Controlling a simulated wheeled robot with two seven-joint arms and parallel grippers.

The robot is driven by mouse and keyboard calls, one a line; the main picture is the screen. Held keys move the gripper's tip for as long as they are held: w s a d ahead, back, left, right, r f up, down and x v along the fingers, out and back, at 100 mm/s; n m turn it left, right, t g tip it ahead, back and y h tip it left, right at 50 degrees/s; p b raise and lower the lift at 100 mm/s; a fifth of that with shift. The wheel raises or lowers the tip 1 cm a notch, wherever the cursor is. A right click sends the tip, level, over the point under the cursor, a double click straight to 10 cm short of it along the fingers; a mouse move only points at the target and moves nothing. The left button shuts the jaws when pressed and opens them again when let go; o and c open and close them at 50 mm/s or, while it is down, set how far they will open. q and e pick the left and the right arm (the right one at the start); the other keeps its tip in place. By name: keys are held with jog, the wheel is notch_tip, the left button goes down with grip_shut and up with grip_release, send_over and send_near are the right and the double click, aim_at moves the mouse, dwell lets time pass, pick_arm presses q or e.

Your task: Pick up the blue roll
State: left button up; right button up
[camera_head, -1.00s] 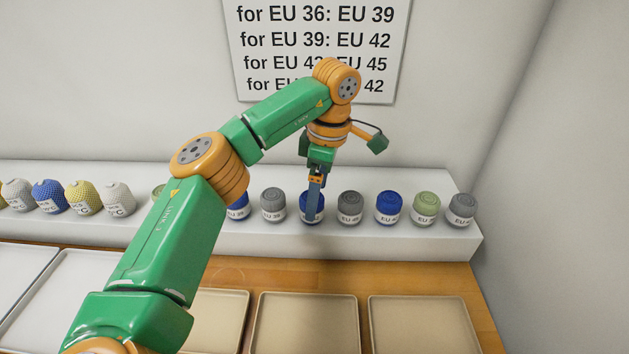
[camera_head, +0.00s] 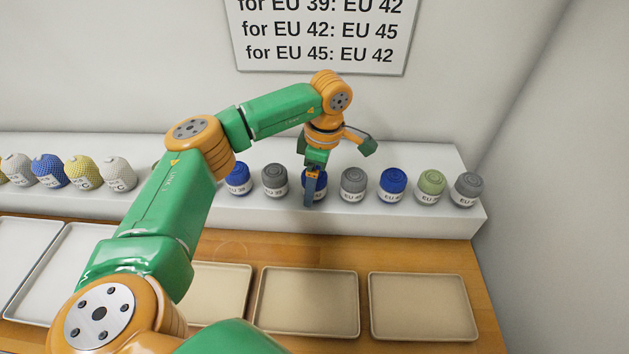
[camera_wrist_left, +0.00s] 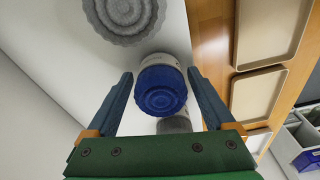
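The blue roll (camera_head: 322,184) stands upright on the white shelf, partly hidden behind my left gripper in the head view. In the left wrist view the blue roll (camera_wrist_left: 160,90) shows from above, with its ribbed top and a pale label. My left gripper (camera_head: 313,188) points down at this roll. In the left wrist view its two blue-grey fingers (camera_wrist_left: 160,74) are apart, one on each side of the roll, with gaps visible. Other blue rolls stand at the left (camera_head: 238,179) and right (camera_head: 393,182). My right gripper is not in view.
Grey rolls (camera_head: 275,180) (camera_head: 353,184) stand close on both sides. A green roll (camera_head: 431,185) and another grey roll (camera_head: 467,189) are farther right. Knitted-looking items (camera_head: 50,169) stand at the left. Empty beige trays (camera_head: 423,303) lie on the wooden table in front.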

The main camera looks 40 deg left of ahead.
pick_arm(q)
jog(key=c, duration=1.1)
jog(key=shift+r, duration=0.1)
